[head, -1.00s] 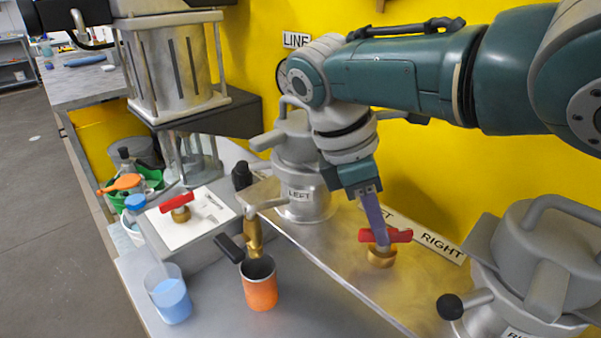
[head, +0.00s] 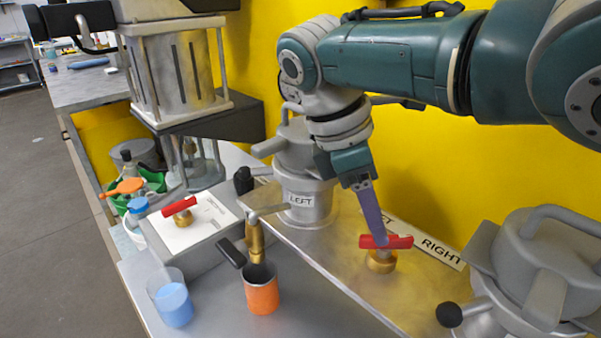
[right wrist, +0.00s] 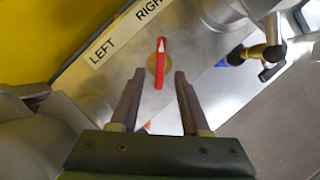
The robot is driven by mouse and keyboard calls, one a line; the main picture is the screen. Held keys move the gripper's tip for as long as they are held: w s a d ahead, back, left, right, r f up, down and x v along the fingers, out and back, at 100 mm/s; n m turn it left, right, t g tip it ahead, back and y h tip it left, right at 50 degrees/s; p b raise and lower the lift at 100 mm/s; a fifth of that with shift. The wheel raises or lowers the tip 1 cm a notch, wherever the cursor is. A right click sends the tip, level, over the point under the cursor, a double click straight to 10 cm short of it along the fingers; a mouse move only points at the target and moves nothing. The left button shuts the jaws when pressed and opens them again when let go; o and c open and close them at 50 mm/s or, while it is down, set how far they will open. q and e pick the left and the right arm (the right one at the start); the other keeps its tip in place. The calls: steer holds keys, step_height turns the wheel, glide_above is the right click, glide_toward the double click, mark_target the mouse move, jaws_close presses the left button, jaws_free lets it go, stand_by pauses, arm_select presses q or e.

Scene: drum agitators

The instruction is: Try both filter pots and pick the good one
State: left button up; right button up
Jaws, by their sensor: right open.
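The LEFT pot (head: 303,190) is a grey lidded vessel by the yellow wall. A brass tap (head: 254,240) with black grips stands in front of it, over an orange cup (head: 262,296). The RIGHT pot (head: 545,262) is a similar vessel at lower right, partly cut off. Between them a red-handled brass valve (head: 381,262) sits on the metal top. My right gripper (head: 380,240) points down at the red handle. In the right wrist view the open fingers (right wrist: 159,75) stand on either side of the handle (right wrist: 160,62), with gaps; contact is not visible. My left gripper is not in view.
A clear cup of blue liquid (head: 171,303) stands left of the orange cup. Another red-handled valve (head: 181,210) sits on a white sheet (head: 207,228). A framed cylinder apparatus (head: 178,75) rises at upper left. A LEFT–RIGHT sign (head: 440,250) lies behind the nearer valve.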

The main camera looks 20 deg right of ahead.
steer(key=v, duration=0.7)
